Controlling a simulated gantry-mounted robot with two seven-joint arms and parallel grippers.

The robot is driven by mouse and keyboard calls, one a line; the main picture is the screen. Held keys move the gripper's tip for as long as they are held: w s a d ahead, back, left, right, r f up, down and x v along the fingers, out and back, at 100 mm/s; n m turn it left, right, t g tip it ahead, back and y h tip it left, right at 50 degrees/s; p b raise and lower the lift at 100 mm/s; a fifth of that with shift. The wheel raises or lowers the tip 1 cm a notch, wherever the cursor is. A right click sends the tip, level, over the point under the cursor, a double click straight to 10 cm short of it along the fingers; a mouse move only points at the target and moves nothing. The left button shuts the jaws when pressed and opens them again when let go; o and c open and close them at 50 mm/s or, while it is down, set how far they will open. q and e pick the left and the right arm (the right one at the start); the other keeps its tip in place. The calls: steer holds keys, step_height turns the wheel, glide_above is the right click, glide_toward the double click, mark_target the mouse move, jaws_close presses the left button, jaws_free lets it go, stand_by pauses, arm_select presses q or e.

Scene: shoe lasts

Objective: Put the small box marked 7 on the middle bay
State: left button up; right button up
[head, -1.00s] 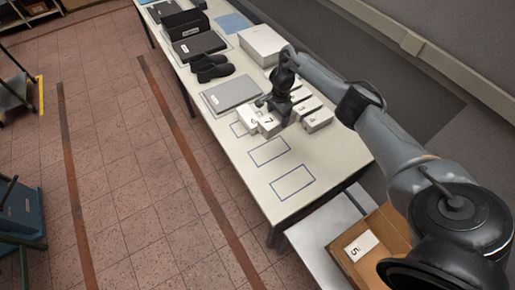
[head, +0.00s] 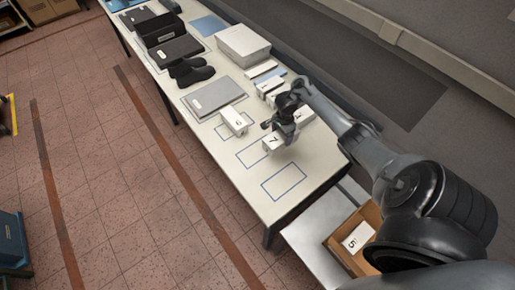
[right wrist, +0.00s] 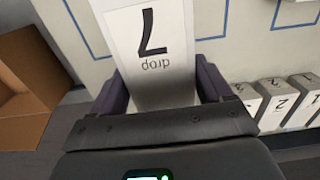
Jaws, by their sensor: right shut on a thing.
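The small white box marked 7 (head: 271,143) is held in my right gripper (head: 281,133), above the white table near the right end of the middle bay. In the right wrist view the box (right wrist: 148,30) shows its 7 and the word "drop" between the two fingers (right wrist: 163,85). The middle bay (head: 245,164) is a blue outlined rectangle, bare where I see it; the box and gripper hide part of its far side. I cannot tell whether the box touches the table. My left gripper is not in view.
Another white box (head: 235,121) stands at the far bay. The near bay (head: 284,182) is empty. Several numbered boxes (right wrist: 275,98) stand in a row beside my right gripper. A carton (head: 340,252) holds a box marked 5.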

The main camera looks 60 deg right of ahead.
mark_target(267, 138)
steer(key=w+f+b, duration=0.1)
steer(key=w+b, duration=0.1)
steer(key=w+a+f+b, duration=0.1)
steer(key=w+f+b, duration=0.1)
steer(key=w+a+f+b, duration=0.1)
steer(key=w, duration=0.1)
steer(key=shift+f+b, duration=0.25)
steer(key=shift+b, duration=0.15)
steer(key=shift+w+a+f+b, duration=0.2)
steer(key=shift+w+f+b, duration=0.5)
steer(key=shift+f, duration=0.3)
steer(key=shift+w+a+f+b, duration=0.15)
steer(key=shift+w+f+b, duration=0.5)
steer(key=shift+f, duration=0.35)
steer(key=shift+w+a+f+b, duration=0.2)
steer(key=shift+w+f+b, duration=0.35)
steer(key=shift+w+f, duration=0.35)
steer(key=shift+s, duration=0.15)
steer(key=o, duration=1.1)
steer(key=shift+f, duration=0.1)
